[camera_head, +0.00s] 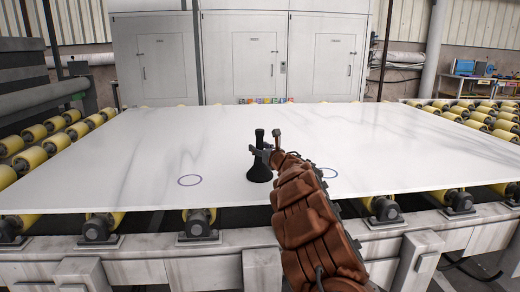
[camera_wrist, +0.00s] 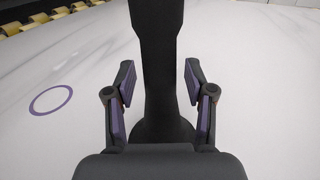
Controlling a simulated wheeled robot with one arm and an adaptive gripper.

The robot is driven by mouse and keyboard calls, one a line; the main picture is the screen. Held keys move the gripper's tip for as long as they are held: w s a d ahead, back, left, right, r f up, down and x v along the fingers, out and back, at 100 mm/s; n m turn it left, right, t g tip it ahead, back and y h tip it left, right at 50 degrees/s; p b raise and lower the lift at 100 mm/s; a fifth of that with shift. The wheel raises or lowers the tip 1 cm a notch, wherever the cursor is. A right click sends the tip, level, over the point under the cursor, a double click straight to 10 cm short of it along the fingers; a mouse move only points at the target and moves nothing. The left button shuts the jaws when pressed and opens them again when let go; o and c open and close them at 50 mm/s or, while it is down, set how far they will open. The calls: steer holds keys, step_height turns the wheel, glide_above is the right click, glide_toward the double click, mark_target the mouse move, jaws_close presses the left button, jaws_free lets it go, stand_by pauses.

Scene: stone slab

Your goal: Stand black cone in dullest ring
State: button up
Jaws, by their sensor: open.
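The black cone (camera_head: 259,171) stands upright on the white slab, with a flared base and a narrow upper part. It fills the middle of the wrist view (camera_wrist: 157,75). My gripper (camera_head: 265,150) is open, with a finger on each side of the cone's narrow part. In the wrist view, gaps show between the fingers (camera_wrist: 159,88) and the cone. A thin purple ring (camera_head: 190,186) lies flat to the left of the cone; it also shows in the wrist view (camera_wrist: 70,92). A second thin bluish ring (camera_head: 337,174) lies to the right, partly hidden by my arm.
The wide white slab (camera_head: 110,170) lies on yellow rollers (camera_head: 33,133) and is mostly clear around the cone. Small coloured items (camera_head: 265,100) sit at its far edge. White cabinets (camera_head: 240,60) stand behind.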

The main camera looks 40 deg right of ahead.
steer(key=shift+r, duration=0.1)
steer(key=shift+r+p, duration=0.15)
steer(key=shift+p, duration=0.15)
steer(key=shift+s+a+f, duration=0.1)
steer(key=shift+s+f, duration=0.1)
steer(key=shift+s, duration=0.4)
steer(key=b+v, duration=0.1)
steer(key=v, duration=0.9)
steer(key=shift+s, duration=0.3)
steer(key=shift+a+r, duration=0.1)
steer(key=shift+r, duration=0.1)
